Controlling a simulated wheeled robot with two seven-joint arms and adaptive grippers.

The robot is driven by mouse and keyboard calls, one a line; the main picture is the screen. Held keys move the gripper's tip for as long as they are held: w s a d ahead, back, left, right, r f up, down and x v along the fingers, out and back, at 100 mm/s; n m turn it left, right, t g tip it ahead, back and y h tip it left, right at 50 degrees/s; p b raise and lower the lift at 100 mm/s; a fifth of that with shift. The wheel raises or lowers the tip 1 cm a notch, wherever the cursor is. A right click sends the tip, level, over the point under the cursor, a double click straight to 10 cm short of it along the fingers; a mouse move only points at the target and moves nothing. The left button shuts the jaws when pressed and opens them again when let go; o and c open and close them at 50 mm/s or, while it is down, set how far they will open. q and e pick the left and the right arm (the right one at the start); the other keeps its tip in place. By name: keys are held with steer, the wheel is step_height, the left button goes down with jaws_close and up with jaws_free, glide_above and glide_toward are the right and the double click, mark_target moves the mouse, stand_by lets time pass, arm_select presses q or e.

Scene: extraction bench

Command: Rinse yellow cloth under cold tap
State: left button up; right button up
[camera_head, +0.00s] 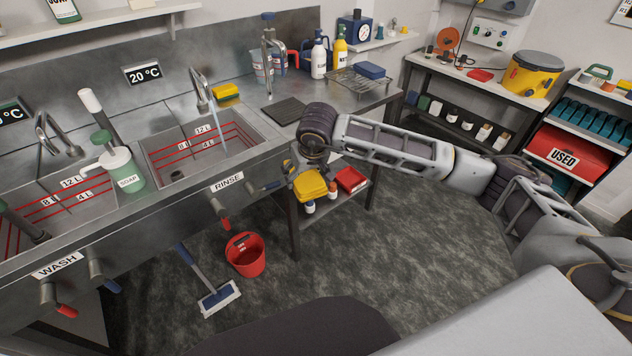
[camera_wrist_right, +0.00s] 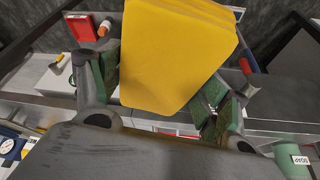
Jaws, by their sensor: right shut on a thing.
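My right gripper (camera_head: 296,172) is shut on a folded yellow cloth (camera_head: 310,185). It holds the cloth in front of the sink, just right of the RINSE label and outside the basin. In the right wrist view the cloth (camera_wrist_right: 180,55) sits between the two green-padded fingers (camera_wrist_right: 165,98). My left gripper is not in view.
A yellow sponge (camera_head: 226,92) lies on the rear rim behind the basin. A soap dispenser (camera_head: 118,166) stands at the basin's left. Levers with red ends (camera_head: 224,222) stick out at the sink front.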

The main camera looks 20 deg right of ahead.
steer(key=a+r+n, duration=0.2)
steer(key=a+r, duration=0.3)
steer(key=a, duration=0.3)
steer(key=s+a, duration=0.3)
steer(key=s, duration=0.2)
steer(key=shift+a+f+y, duration=0.3)
steer(key=shift+a+y, duration=0.05)
steer(key=shift+y, duration=0.05)
